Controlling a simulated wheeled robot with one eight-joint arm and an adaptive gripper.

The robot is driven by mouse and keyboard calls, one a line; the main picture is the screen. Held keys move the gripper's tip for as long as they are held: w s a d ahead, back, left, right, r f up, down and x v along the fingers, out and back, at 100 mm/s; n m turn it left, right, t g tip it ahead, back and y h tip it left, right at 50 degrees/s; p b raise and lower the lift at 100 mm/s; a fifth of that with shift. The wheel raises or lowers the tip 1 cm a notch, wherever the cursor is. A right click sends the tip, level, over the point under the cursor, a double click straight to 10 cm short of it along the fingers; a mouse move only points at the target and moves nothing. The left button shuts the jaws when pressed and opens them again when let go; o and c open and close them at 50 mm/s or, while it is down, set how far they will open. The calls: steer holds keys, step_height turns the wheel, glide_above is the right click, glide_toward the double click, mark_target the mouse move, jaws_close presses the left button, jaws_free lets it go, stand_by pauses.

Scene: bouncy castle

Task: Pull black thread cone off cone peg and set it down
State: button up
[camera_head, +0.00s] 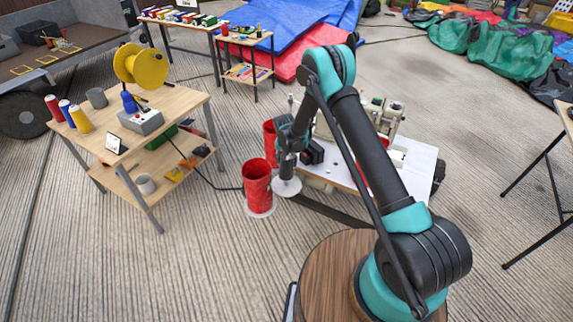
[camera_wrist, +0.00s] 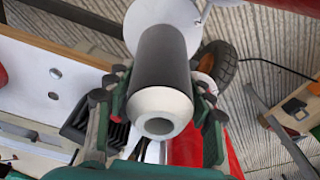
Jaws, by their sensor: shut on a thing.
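In the wrist view the black thread cone (camera_wrist: 163,62) lies between the fingers of my gripper (camera_wrist: 160,92). Its pale, open narrow end faces the camera. Fingers touch it on both sides and my gripper is shut on it. A white disc (camera_wrist: 187,14) shows beyond its far end. In the head view my gripper (camera_head: 287,165) is above a white disc (camera_head: 286,188) beside the sewing table, and mostly hides the cone. The peg is hidden, so I cannot tell whether the cone is still around it.
The white sewing table (camera_head: 412,165) with a machine is to the right. A wooden workbench (camera_head: 178,108) with small spools stands left. Floor at the front left is clear.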

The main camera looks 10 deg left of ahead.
steer(key=shift+r, duration=1.2)
steer(key=shift+r, duration=1.85)
